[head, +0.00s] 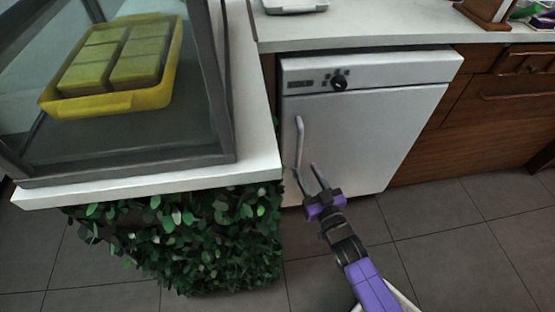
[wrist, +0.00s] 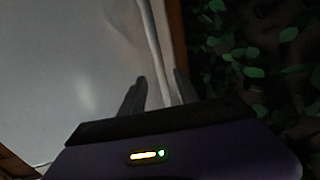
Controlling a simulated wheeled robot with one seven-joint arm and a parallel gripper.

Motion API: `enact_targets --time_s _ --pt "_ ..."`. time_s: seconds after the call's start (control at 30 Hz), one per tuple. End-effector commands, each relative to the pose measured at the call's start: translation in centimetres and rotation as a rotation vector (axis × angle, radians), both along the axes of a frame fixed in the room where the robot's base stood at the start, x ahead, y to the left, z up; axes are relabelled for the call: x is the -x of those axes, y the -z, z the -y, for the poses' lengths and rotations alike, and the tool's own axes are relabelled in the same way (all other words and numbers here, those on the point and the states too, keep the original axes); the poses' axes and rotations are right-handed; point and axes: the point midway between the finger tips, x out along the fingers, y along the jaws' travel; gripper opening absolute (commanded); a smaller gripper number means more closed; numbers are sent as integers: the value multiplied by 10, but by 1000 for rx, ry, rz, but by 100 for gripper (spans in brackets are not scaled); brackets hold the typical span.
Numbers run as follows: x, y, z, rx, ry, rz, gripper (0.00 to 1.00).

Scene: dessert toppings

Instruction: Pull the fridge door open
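The fridge is a white under-counter unit with a closed door (head: 360,135) in the head view. A slim vertical handle (head: 299,138) is near the door's left edge. My gripper (head: 306,168) is in front of the door, close to the handle's lower end, with its two fingers spread apart. In the wrist view the fingers (wrist: 160,82) are apart before the pale door surface (wrist: 75,65). A narrow pale upright strip (wrist: 152,40), apparently the handle, runs down toward the gap between them. I cannot tell whether the fingers touch it.
A leafy green-covered counter base (head: 205,240) stands just left of the door, with a white top (head: 258,150) and a glass case holding a yellow tray (head: 110,103). Wooden drawers (head: 480,105) are to the right. The tiled floor (head: 450,235) in front is clear.

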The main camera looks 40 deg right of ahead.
Motion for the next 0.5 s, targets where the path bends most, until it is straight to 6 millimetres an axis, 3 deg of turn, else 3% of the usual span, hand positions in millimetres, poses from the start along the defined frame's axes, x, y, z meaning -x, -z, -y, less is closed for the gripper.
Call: enact_targets --time_s 0.5 --pt "-63 0 26 -1 -1 4 38"
